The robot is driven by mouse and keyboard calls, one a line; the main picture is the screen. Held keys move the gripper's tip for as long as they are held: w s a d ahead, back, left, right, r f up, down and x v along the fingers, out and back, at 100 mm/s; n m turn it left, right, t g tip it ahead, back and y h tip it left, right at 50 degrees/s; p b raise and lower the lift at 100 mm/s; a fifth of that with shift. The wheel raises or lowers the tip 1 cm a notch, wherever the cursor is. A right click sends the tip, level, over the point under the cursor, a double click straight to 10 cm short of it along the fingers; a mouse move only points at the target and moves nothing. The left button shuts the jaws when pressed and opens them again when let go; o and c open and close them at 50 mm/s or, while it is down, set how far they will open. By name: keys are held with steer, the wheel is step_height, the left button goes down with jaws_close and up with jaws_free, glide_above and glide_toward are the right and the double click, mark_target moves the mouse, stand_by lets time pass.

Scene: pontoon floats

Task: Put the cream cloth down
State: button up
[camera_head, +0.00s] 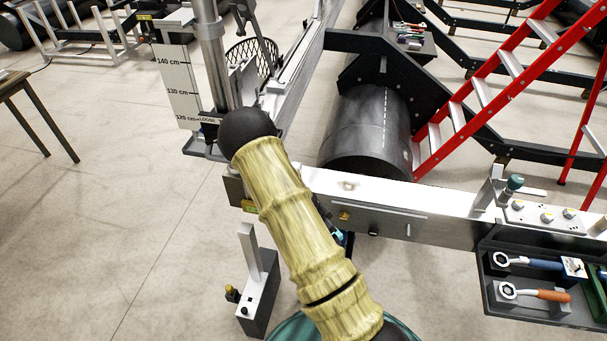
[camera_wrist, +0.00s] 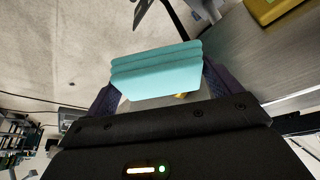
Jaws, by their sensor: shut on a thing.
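In the wrist view my gripper (camera_wrist: 158,88) is shut on a light turquoise, folded, block-like thing (camera_wrist: 155,70). It spans the gap between the two dark fingers. Its layered edge suggests a folded cloth, but its colour is turquoise, not cream. I see no cream cloth in either view. In the head view my yellow-tan arm hides nearly all of the gripper; a small turquoise patch (camera_head: 341,237) shows just right of the arm, in front of the metal beam (camera_head: 455,204). I cannot tell whether the held thing touches any surface.
The beam's top carries a control panel (camera_head: 545,217) at right. A dark tool tray (camera_head: 497,262) holds wrenches with blue and orange handles. A red ladder (camera_head: 490,90) and black float (camera_head: 368,135) stand behind. A grey upright device (camera_head: 258,290) stands at lower left. Open floor lies left.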

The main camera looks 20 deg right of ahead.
steer(key=a+f+n+t+y+b, duration=0.1)
steer(key=a+f+n+y+b, duration=0.1)
steer(key=a+f+n, duration=0.4)
steer(key=s+a+f+n+t+y+b, duration=0.1)
steer(key=a+f+n+b, duration=0.3)
steer(key=f, duration=0.9)
steer(key=a+n+t+y, duration=0.1)
steer(key=a+n, duration=0.2)
steer(key=n, duration=0.2)
steer(key=shift+s+a+f+b, duration=0.2)
steer(key=shift+s+f+b, duration=0.1)
steer(key=shift+b, duration=0.1)
